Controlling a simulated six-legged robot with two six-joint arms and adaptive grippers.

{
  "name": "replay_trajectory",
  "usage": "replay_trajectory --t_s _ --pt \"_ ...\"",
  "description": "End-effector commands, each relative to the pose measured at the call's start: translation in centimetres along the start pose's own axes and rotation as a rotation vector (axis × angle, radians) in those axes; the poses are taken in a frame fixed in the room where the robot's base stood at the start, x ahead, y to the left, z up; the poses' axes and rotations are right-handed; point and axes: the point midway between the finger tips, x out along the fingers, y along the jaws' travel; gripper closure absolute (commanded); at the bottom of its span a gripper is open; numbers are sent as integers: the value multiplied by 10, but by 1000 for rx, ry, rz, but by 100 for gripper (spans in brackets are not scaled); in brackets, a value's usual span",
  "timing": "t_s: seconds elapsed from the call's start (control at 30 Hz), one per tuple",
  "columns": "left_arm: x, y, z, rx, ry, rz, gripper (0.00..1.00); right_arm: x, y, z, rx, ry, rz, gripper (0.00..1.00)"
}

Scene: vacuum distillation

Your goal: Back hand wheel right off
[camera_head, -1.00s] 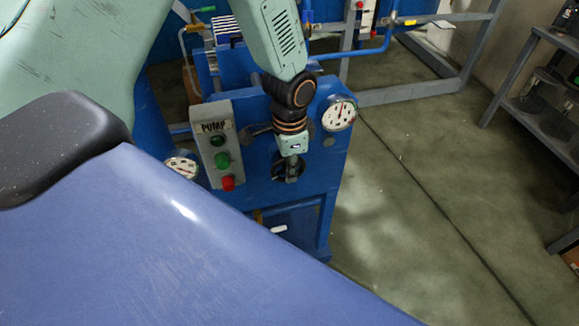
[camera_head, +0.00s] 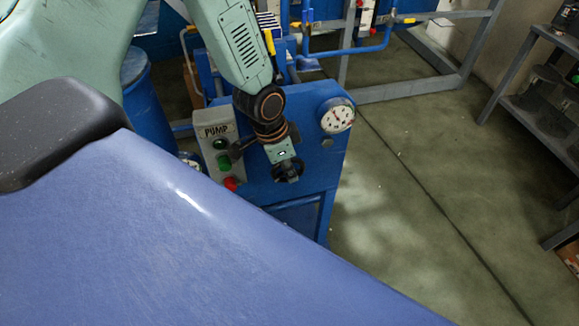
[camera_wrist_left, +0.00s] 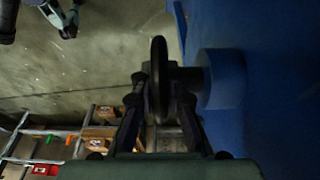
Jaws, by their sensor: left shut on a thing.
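The dark hand wheel (camera_wrist_left: 158,75) shows edge-on in the left wrist view, on a short stem that comes out of a round blue boss (camera_wrist_left: 221,79) on the blue panel. My left gripper (camera_wrist_left: 160,97) has one finger on each side of the wheel's rim and is shut on it. In the head view my left gripper (camera_head: 286,170) is at the front of the blue pump panel (camera_head: 315,175), tilted, and it mostly hides the wheel.
The grey PUMP box (camera_head: 216,148) with green and red buttons is just left of my left gripper. A white dial gauge (camera_head: 337,115) sits at the panel's upper right. Open floor (camera_head: 420,190) lies to the right, with a grey shelf (camera_head: 545,100) beyond.

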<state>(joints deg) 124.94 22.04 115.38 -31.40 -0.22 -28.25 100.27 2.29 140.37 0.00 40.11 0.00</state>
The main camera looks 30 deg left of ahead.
Motion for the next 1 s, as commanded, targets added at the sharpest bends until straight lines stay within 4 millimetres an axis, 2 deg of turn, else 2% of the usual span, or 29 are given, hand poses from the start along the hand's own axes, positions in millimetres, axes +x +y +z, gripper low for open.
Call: replay_trajectory --t_s 0.03,0.3,0.8,1.0 --pt "0 0 1 -1 -2 2 86 0 0 0 0 0 0 60" --pt "0 0 0 0 -2 1 64 0 0 0 0 0 0 60" --pt "0 0 0 1 -3 0 64 0 0 0 0 0 0 60" --pt "3 -1 0 6 -65 -3 64 10 0 0 0 0 0 60"
